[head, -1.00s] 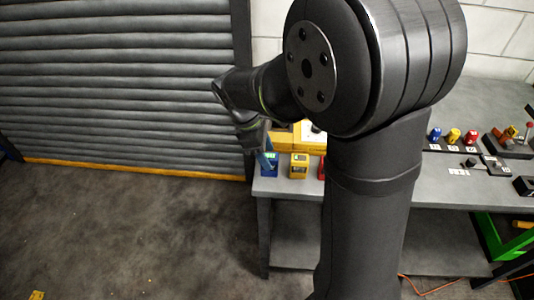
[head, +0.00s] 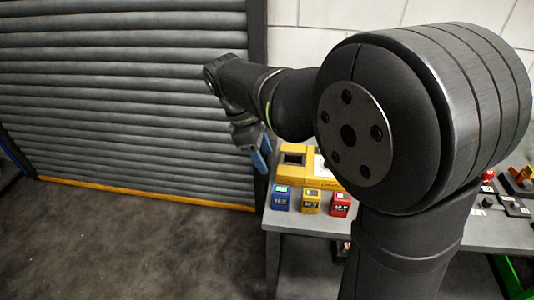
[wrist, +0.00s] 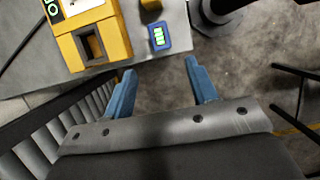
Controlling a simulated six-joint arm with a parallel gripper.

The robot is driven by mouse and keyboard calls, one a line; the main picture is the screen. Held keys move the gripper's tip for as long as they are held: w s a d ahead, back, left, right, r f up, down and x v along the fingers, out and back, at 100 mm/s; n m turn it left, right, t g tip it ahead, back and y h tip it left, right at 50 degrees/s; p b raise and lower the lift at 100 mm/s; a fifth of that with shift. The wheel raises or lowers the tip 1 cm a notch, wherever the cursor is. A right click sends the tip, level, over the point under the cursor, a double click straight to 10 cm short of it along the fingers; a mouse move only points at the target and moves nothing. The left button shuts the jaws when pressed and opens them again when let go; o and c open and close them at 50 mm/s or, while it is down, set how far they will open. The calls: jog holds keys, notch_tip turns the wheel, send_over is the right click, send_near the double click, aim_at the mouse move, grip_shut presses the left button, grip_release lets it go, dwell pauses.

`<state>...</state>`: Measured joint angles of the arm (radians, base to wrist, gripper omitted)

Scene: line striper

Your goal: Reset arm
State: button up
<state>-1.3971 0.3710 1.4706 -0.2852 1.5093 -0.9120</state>
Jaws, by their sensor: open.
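My gripper (head: 260,158) has blue fingers and hangs above the left end of the grey workbench (head: 300,218) in the head view. In the wrist view my gripper (wrist: 160,78) is open, with nothing between its fingers. A blue battery-like block (head: 281,199) stands on the bench's left end, apart from the fingers. The blue block (wrist: 159,38) also shows just beyond the fingertips in the wrist view. A yellow block (head: 311,201) and a red block (head: 340,204) stand in a row beside it.
A yellow device (head: 305,172) with a dark square opening sits behind the blocks. A grey roller shutter (head: 120,90) with a yellow bottom edge fills the left. The floor (head: 130,250) in front is clear. Small items, including a red one (head: 487,175), stand at the bench's right.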

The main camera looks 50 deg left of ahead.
aim_at(280, 189)
jog(key=shift+f, duration=0.1)
jog(key=x, duration=1.1)
jog(key=shift+w+d+f, duration=0.15)
jog(key=shift+w+f, duration=0.05)
jog(key=shift+f, duration=0.15)
jog(key=shift+r, duration=1.8)
jog(key=shift+f, duration=0.15)
